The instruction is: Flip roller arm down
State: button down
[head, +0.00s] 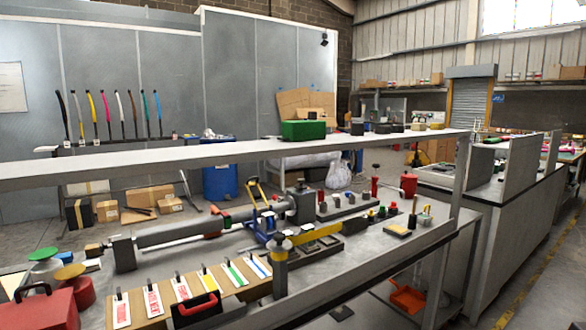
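A workbench (345,275) stands in front of me. On it lies a long grey cylinder (190,228), roughly level, running between a dark block at its left end and a grey block (301,203) at its right. A yellow-and-blue handled part (255,193) rises beside the cylinder. A yellow bar (314,233) reaches right from near a grey post with a yellow band (280,256). I cannot tell which of these is the roller arm. My gripper is not in view.
A long grey shelf rail (240,149) crosses above the bench. A red toolbox (40,308) and a board of labelled strips (236,290) stand at the near left. A green box (303,130), a blue drum (220,181) and cardboard boxes (150,198) are behind. A yellow-lined floor aisle (548,270) is at right.

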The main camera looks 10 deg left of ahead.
aim_at(259, 195)
jog(key=z, duration=0.1)
jog(key=i, duration=0.75)
jog(key=u, duration=0.65)
jog(key=i, duration=0.45)
jog(key=u, duration=0.45)
